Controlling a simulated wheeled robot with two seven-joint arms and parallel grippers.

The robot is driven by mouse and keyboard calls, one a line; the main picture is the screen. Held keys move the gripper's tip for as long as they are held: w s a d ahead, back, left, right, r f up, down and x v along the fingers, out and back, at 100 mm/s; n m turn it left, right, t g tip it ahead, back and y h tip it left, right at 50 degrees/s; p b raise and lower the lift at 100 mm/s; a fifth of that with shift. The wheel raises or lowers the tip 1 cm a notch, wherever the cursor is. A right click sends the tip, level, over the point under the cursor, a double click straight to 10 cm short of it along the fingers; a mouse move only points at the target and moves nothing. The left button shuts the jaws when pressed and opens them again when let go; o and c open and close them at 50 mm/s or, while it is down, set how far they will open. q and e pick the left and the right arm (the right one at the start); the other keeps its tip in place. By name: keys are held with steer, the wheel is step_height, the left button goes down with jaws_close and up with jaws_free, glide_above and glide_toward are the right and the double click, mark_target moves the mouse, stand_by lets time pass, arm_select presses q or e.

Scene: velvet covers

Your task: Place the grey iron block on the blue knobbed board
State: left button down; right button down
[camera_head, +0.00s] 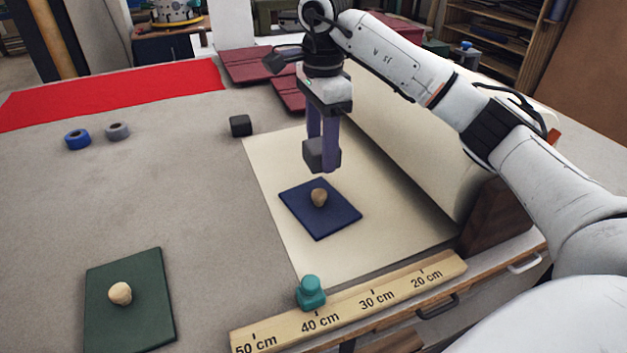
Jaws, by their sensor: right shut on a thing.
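The blue knobbed board (338,222) lies on a cream sheet, with a tan wooden knob (318,197) at its middle. My right gripper (324,150) points down and is shut on a dark grey block (317,156). It holds the block in the air, just above and behind the blue board in the picture. Another dark block (241,125) rests on the table at the left edge of the cream sheet. I cannot tell by look alone which block is iron. My left gripper is not in view.
A green knobbed board (150,315) lies at the front left. A teal weight (311,295) stands by the wooden ruler (350,305) at the front edge. Blue (77,139) and grey (117,131) rings lie at the left. The table's left middle is clear.

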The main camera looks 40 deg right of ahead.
mark_target(321, 196)
steer(key=f, duration=0.2)
steer(key=shift+s+f, duration=0.3)
steer(key=shift+f, duration=0.1)
steer(key=shift+w+f, duration=0.15)
steer(key=shift+f, duration=2.3)
steer(key=shift+f, duration=0.2)
steer(key=c, duration=0.9)
jaws_free()
step_height(321, 196, up, 12)
steer(key=shift+r, duration=0.15)
